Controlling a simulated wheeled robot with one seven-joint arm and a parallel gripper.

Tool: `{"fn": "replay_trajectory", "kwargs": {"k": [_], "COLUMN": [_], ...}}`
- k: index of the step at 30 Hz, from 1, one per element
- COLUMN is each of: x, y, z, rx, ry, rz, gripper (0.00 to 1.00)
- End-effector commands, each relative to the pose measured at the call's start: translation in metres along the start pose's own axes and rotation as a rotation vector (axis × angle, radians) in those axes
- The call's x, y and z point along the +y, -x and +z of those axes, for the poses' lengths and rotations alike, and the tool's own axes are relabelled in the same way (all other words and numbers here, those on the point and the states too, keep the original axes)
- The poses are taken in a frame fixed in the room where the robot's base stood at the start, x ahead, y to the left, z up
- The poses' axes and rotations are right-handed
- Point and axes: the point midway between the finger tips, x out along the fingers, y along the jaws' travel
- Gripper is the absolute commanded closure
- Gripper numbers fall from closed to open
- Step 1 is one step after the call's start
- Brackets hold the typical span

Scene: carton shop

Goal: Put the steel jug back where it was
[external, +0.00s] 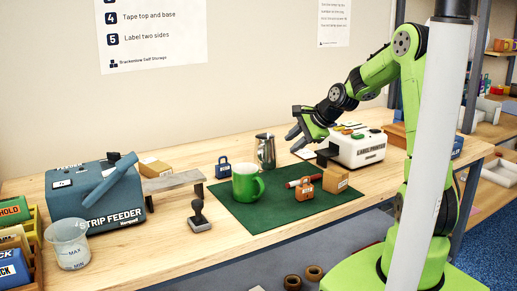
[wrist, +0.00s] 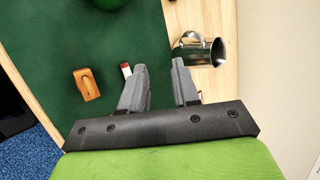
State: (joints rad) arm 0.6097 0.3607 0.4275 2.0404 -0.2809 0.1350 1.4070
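The steel jug (external: 265,153) stands upright on the wooden tabletop at the back edge of the green mat (external: 238,212). In the wrist view the jug (wrist: 194,53) is to the right of my fingers, with its handle and shiny wall showing. My gripper (external: 294,132) is raised above the table, to the right of the jug in the external view. Its two grey fingers (wrist: 158,68) are apart with nothing between them. The jug and the fingers do not appear to touch.
A green mug (external: 247,183), orange padlock (external: 303,191), red-tipped marker (wrist: 125,69) and small carton (external: 336,180) are on the mat. The label printer (external: 360,150) stands right; the strip feeder (external: 90,195) and beaker (external: 68,245) stand left.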

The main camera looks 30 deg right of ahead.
Motion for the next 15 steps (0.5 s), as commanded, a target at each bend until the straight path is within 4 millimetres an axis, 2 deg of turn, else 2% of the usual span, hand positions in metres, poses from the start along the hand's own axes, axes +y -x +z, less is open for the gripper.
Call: {"fn": "replay_trajectory", "kwargs": {"k": [1, 3, 5, 9, 12, 15], "x": [0.008, 0.025, 0.043, 0.095, 0.135, 0.165], "y": [0.025, 0.059, 0.093, 0.171, 0.213, 0.235], "z": [0.018, 0.035, 0.047, 0.067, 0.072, 0.072], "rx": [0.041, 0.091, 0.125, 0.151, 0.117, 0.072], "ry": [0.190, 0.447, 0.659, 1.106, 1.351, 1.506], "rz": [0.043, 0.116, 0.175, 0.297, 0.350, 0.372], "gripper": [0.70, 0.70, 0.70, 0.70, 0.70, 0.70]}}
